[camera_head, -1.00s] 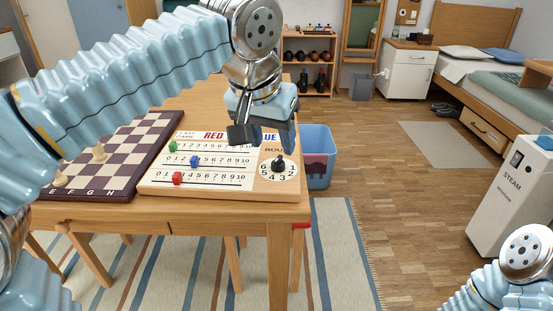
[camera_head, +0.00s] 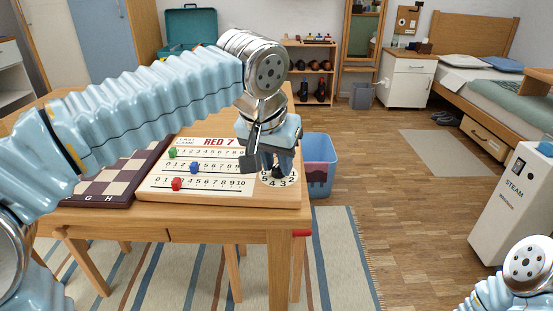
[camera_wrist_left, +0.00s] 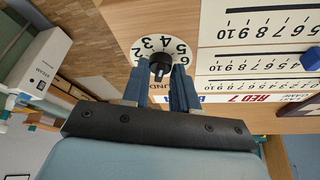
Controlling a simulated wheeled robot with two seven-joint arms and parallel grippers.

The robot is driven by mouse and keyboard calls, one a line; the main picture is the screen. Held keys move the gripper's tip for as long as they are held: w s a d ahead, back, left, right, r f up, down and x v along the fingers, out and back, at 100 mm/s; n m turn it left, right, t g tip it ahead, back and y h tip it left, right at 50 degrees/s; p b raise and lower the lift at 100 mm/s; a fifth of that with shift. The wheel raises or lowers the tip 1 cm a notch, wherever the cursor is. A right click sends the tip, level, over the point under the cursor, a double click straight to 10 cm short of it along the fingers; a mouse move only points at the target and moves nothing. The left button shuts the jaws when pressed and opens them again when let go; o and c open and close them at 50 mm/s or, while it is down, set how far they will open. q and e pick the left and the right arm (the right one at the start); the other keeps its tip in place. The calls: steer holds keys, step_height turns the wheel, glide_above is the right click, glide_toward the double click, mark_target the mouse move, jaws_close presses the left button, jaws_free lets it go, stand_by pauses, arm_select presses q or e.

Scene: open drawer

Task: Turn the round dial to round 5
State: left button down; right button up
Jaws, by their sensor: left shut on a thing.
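The round dial (camera_head: 280,180) is a white numbered disc at the right end of the wooden scoreboard (camera_head: 205,189). My left gripper (camera_head: 269,163) is down over it and hides much of it in the head view. In the left wrist view, the dial (camera_wrist_left: 146,45) shows several numbers, and its black knob (camera_wrist_left: 160,62) lies between the tips of my left gripper (camera_wrist_left: 159,78), which is shut on the knob. A light mark shows on the knob, but I cannot tell which number it points to. My right gripper is out of view.
The scoreboard has green (camera_head: 172,152), blue (camera_head: 194,168) and red (camera_head: 177,184) pegs. A chessboard (camera_head: 110,180) lies left of it on the wooden table (camera_head: 215,216). A blue bin (camera_head: 322,150) stands beyond the table's right edge. The floor to the right is mostly clear.

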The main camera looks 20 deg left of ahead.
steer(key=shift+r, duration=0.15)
arm_select(q)
steer(key=m+p, duration=0.1)
steer(key=m, duration=0.1)
steer(key=m+h, duration=0.1)
steer(key=shift+a+r+m+p, duration=0.1)
steer(key=shift+a+m+p, duration=0.1)
steer(key=shift+m+p, duration=0.2)
steer(key=shift+w+a+m+g+h+p, duration=0.1)
steer(key=shift+m+g+h+p, duration=0.3)
steer(key=shift+m, duration=0.6)
steer(key=shift+w+m+g+h+p, duration=0.15)
steer(key=shift+m+h+p, duration=0.3)
steer(key=shift+m, duration=0.55)
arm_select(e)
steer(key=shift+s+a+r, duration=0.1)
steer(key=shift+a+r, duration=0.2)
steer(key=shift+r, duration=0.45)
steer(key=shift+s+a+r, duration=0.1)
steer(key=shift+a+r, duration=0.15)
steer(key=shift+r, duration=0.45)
arm_select(q)
steer(key=c, duration=0.9)
jaws_free()
steer(key=shift+s, duration=0.1)
